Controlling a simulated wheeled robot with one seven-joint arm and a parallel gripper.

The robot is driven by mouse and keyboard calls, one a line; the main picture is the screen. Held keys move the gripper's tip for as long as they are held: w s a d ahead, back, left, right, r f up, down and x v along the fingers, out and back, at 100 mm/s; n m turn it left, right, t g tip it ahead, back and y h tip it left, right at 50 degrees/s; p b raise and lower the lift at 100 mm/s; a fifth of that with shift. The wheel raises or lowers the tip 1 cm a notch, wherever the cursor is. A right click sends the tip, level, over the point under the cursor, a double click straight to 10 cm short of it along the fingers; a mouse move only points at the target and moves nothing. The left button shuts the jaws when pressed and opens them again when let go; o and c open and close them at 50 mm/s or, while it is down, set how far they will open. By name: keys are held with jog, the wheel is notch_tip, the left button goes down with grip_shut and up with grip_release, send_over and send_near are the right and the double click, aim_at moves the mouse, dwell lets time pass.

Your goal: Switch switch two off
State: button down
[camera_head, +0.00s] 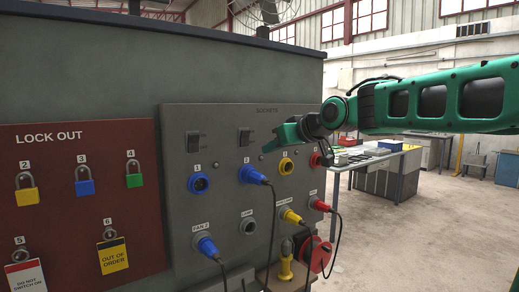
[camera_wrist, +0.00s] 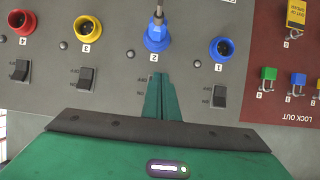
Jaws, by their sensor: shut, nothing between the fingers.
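Switch two (camera_head: 245,137) is a dark rocker on the grey sockets panel, above the label 2 and the blue socket two with its plug (camera_head: 253,176). My green gripper (camera_head: 267,149) is shut and empty, with its tip just right of and slightly below switch two in the head view. In the upside-down wrist view, the shut fingers (camera_wrist: 158,78) point at the panel below the blue plug of socket two (camera_wrist: 157,37). They hide switch two there. I cannot tell whether the fingers touch it or which way its rocker is set.
Switch one (camera_head: 193,141) is left of switch two; it also shows in the wrist view (camera_wrist: 219,97). Switch three (camera_wrist: 86,79) is on the other side. Plugs and cables hang below. A red lockout board (camera_head: 75,205) with padlocks is at left. Open floor (camera_head: 430,235) lies right.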

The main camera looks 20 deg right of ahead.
jog(key=shift+s+d, duration=0.3)
jog(key=shift+s, duration=0.4)
jog(key=shift+s+d, duration=0.25)
jog(key=shift+s, duration=0.45)
jog(key=s+d+f+m+g+h, duration=0.25)
jog(key=s+d+f, duration=0.25)
jog(key=s+f, duration=0.3)
jog(key=s+d+f+m+g+h, duration=0.1)
jog(key=s+d+f+m+g, duration=0.2)
jog(key=s+d+f, duration=0.55)
jog(key=s+f+m+g, duration=0.2)
jog(key=s+f, duration=0.5)
jog(key=s, duration=0.4)
jog(key=s+f+m+g, duration=0.2)
jog(key=s+f+g, duration=0.3)
jog(key=s, duration=0.6)
notch_tip(320, 180, down, 3)
jog(key=shift+a+r, duration=0.15)
jog(key=shift+m, duration=0.25)
